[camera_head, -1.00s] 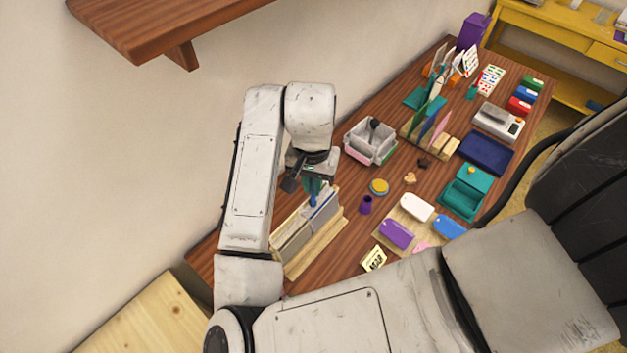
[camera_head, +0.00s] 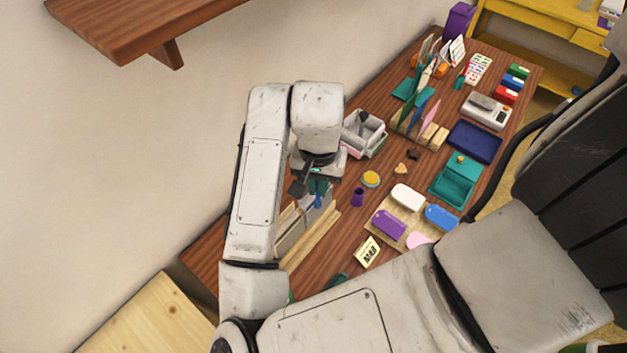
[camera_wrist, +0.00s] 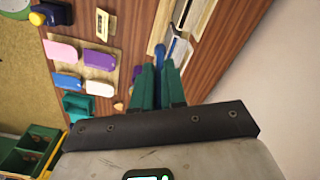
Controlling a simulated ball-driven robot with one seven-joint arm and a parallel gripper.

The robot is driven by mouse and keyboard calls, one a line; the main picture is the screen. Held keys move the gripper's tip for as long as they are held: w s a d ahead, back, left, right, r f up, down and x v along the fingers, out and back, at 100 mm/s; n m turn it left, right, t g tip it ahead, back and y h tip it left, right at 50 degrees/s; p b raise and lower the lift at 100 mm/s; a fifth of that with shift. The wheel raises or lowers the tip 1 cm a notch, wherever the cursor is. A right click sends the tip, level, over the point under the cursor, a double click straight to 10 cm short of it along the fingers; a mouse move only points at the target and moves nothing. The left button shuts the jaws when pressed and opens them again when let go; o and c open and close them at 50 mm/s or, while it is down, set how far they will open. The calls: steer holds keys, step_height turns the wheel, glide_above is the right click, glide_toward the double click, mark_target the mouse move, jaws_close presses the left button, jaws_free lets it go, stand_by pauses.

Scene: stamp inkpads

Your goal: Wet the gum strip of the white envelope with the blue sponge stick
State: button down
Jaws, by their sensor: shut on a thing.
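My gripper (camera_head: 318,186) is over the wooden rack (camera_head: 322,234) near the left part of the table. It also shows in the wrist view (camera_wrist: 159,75), its teal fingers shut on the blue sponge stick (camera_wrist: 160,53). The blue end extends past the fingertips and points down toward the rack; it shows below the fingers in the head view (camera_head: 318,201). Pale flat sheets stand in the rack; I cannot tell clearly which is the white envelope or see its gum strip. Whether the sponge touches a sheet cannot be told.
Right of the rack are a purple cup (camera_head: 357,198), a yellow-topped round tin (camera_head: 371,179) and a board bearing purple, white, blue and pink pads. A grey divided box (camera_head: 364,134) stands behind. A yellow sign (camera_head: 367,252) stands in front. A wall shelf (camera_head: 140,25) hangs at upper left.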

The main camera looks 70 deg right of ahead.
steer(key=s+r, duration=0.1)
steer(key=r, duration=0.1)
steer(key=s+a+r+p, duration=0.1)
steer(key=s+r, duration=0.1)
stand_by(0.3)
steer(key=shift+w, duration=0.1)
stand_by(0.5)
